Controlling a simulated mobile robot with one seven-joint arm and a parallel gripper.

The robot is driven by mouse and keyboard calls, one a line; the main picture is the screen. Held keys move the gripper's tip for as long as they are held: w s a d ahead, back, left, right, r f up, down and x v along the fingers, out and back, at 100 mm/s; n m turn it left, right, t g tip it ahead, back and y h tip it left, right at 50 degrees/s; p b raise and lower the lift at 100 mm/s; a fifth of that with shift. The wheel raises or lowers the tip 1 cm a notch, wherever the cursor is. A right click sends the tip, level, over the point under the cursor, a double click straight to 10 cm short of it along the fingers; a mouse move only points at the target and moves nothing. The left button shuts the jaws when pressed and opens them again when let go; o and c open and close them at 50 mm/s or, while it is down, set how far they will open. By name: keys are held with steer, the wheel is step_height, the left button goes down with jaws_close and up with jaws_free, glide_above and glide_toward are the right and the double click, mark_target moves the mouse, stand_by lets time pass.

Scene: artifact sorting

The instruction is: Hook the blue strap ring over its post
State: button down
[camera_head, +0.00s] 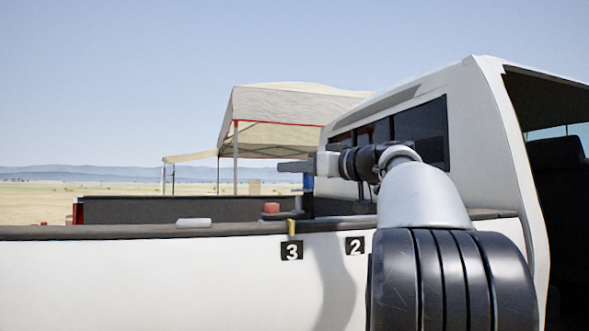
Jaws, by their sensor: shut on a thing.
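My gripper (293,167) reaches left from my arm, above the truck bed's side rail. It is shut on a blue piece (308,182) that hangs just below it and looks like the blue strap ring. The ring's opening cannot be made out at this size. Dark upright shapes stand at the rail below the blue piece. I cannot tell which of them is its post, or whether the blue piece touches it.
A red block (271,208) sits on the rail to the left, near a yellow strap (291,229) above a "3" label (291,251). A "2" label (355,246) is farther right. A pale flat object (193,222) lies on the rail. The truck cab (470,120) rises at right.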

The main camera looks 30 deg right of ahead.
steer(key=shift+f+b, duration=2)
steer(key=shift+b, duration=0.5)
stand_by(0.3)
steer(key=c, duration=1.4)
jaws_free()
steer(key=b+v, duration=0.1)
steer(key=v, duration=1.6)
steer(key=shift+s+b, duration=0.25)
steer(key=shift+b, duration=0.15)
steer(key=shift+d, duration=0.15)
